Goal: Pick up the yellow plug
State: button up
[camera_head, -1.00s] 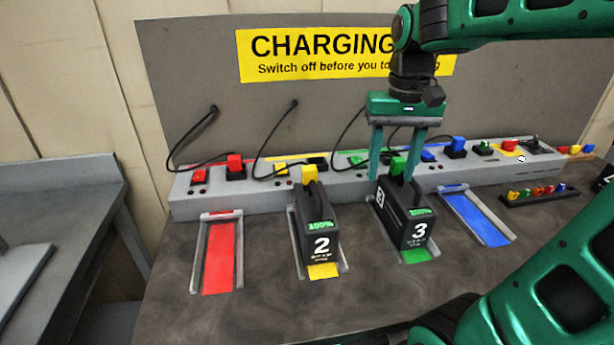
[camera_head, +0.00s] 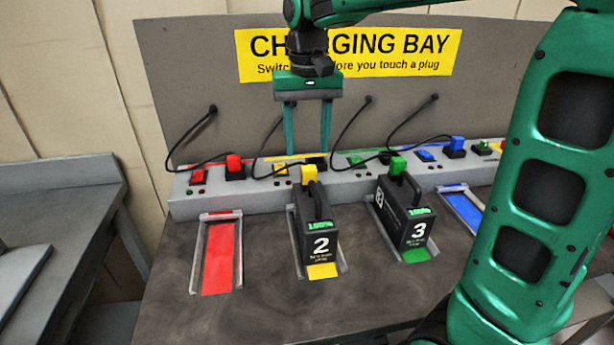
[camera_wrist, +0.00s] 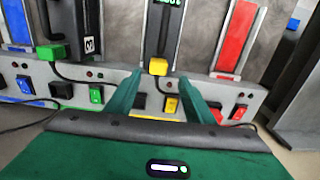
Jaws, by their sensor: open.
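The yellow plug (camera_head: 309,174) sits on top of the dark battery marked 2 (camera_head: 318,222), which stands in the yellow-marked bay. In the wrist view the yellow plug (camera_wrist: 158,66) shows beyond my fingertips, between their lines. My gripper (camera_head: 306,152) is open and empty, with its fingers pointing down. In the head view its fingertips appear just above and around the plug's level, by the charging rail. In the wrist view the gripper (camera_wrist: 156,80) has nothing between its fingers. Whether the fingers are over or behind the plug is hard to tell.
A green plug (camera_head: 397,165) sits on the battery marked 3 (camera_head: 408,212) to the right. The charging rail (camera_head: 190,208) carries coloured switches and a red plug (camera_head: 234,162). Black cables hang from the back panel. The red bay (camera_head: 218,255) is empty.

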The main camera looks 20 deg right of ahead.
aim_at(309, 167)
notch_tip(309, 167, down, 5)
jog(key=shift+s+d+f, duration=0.1)
jog(key=shift+s+d, duration=0.05)
jog(key=c, duration=1.1)
